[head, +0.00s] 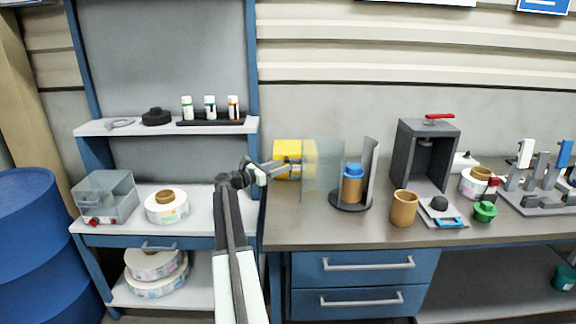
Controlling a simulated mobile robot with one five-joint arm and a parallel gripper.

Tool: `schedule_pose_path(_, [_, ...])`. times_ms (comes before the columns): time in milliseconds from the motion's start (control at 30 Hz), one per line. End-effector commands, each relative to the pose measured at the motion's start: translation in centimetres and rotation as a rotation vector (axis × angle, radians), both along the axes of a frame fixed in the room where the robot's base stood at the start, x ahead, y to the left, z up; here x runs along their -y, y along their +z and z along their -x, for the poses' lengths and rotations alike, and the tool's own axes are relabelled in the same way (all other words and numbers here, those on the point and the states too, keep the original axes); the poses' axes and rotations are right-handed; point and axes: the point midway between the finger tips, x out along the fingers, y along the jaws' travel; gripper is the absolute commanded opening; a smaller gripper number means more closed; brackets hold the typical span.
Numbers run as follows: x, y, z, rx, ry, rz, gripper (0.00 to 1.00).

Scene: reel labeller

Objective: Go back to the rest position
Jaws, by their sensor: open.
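My gripper (290,164) is at the end of my outstretched arm, above the left end of the dark workbench top (285,232). It is open and appears empty. It points right, in front of a yellow box (292,152) and beside a clear curved panel (322,165). Whether it touches the yellow box or the panel I cannot tell.
A brown cup (403,208), a grey press (426,155) and a green knob (484,211) stand to the right on the bench. The left shelf holds a clear bin (106,196) and a label reel (167,207). The bench's front strip is clear.

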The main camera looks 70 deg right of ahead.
Motion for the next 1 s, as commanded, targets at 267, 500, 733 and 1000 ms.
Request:
schedule_pose_path(267, [-2.6,0.0,-1.7,0.000,-0.002,0.000,0.42])
schedule_pose_path(500, [-2.5,0.0,-1.6,0.000,-0.003,0.000,0.42])
schedule_pose_path(733, [-3.3,0.3,-3.5,0.000,0.022,0.000,0.42])
schedule_pose_path(1000, [-15.3,3.3,-20.1,-0.018,0.263,0.018,0.42])
